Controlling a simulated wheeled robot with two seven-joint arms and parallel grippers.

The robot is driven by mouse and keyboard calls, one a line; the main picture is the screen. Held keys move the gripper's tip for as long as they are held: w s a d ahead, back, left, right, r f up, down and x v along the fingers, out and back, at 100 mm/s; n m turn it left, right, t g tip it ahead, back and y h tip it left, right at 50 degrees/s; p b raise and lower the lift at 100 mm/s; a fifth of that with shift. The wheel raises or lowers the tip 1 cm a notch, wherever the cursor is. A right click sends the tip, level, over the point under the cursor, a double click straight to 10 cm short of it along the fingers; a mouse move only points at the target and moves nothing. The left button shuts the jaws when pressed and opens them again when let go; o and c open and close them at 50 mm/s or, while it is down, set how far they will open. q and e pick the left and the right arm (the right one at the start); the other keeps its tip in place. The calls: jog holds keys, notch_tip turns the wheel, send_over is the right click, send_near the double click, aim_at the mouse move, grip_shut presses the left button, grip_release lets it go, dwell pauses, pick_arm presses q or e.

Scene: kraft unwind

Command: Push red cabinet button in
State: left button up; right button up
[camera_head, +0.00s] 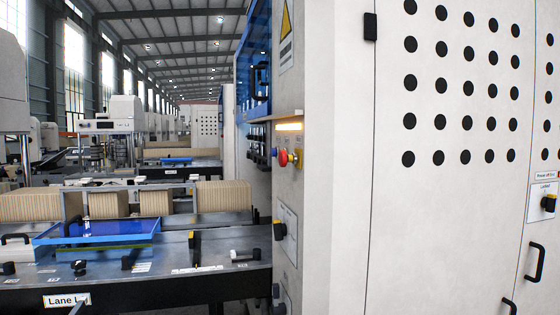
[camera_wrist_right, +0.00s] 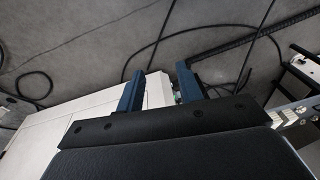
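The red cabinet button (camera_head: 282,158) is a round red knob standing out from the side of the white cabinet (camera_head: 335,150), near a lit amber strip. Yellow parts and a small metal piece show just beside it. No gripper is near it in the head view, and neither arm shows there. My right gripper (camera_wrist_right: 158,88) shows in the right wrist view with its two dark blue fingers apart and nothing between them. Floor and a white surface lie beyond it. My left gripper is not in view.
A metal table (camera_head: 180,262) with a blue tray (camera_head: 100,230) is at left. Perforated cabinet doors (camera_head: 460,200) with handles fill the right. Black cables (camera_wrist_right: 150,45) lie on the floor in the wrist view.

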jog(key=shift+s+f, duration=0.1)
jog(key=shift+s, duration=0.15)
jog(key=c, duration=0.7)
jog(key=shift+s+f, duration=0.1)
jog(key=shift+s, duration=0.1)
grip_shut()
jog(key=shift+w+r, duration=0.25)
jog(key=shift+w, duration=0.25)
jog(key=shift+s, duration=0.15)
jog(key=shift+s+f, duration=0.25)
jog(key=shift+s, duration=0.1)
jog(key=shift+w+r, duration=0.15)
jog(key=shift+w, duration=0.2)
